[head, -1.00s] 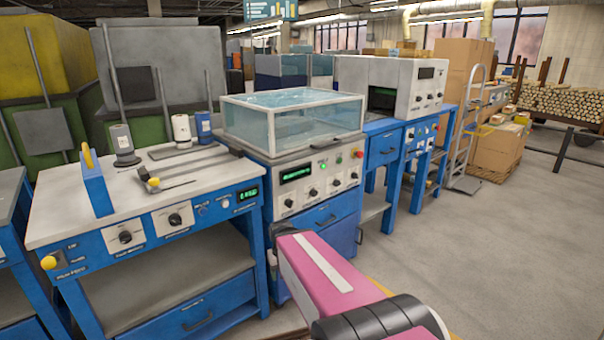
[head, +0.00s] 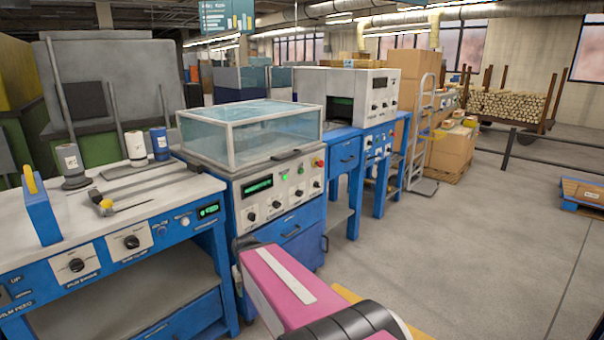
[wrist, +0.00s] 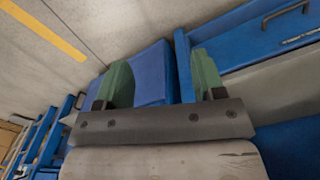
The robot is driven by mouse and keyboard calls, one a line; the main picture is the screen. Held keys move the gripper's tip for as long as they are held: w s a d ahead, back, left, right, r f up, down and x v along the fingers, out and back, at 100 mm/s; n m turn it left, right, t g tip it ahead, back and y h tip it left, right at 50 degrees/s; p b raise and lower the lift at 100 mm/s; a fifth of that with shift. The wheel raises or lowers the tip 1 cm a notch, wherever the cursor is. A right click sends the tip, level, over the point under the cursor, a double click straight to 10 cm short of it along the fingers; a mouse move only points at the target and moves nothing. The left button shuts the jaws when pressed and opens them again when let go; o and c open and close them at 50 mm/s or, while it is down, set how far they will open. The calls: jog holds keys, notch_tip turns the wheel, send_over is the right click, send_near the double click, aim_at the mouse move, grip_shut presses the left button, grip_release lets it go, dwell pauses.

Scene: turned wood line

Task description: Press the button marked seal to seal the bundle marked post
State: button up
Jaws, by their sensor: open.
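My gripper (wrist: 162,80) shows in the wrist view with its two green fingers apart and nothing between them. Behind the fingers are blue panels of bench furniture. In the head view my pink arm is at the bottom centre, in front of the benches; its fingers are hidden there. The left bench's blue front has a white round button (head: 186,221) and a green display (head: 208,210). Their small labels are too blurred for me to read "seal". The middle machine (head: 283,197) has knobs and a red button (head: 319,163). I cannot pick out a bundle marked post.
The left bench (head: 95,210) carries a blue holder with a yellow handle (head: 38,205) and rolls (head: 136,147). A clear lid (head: 250,135) tops the middle machine. A grey-fronted machine (head: 360,95) stands beyond. Cartons (head: 452,150) and a hand truck (head: 422,150) stand behind.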

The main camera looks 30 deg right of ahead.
dwell(0.3)
grip_shut()
dwell(1.6)
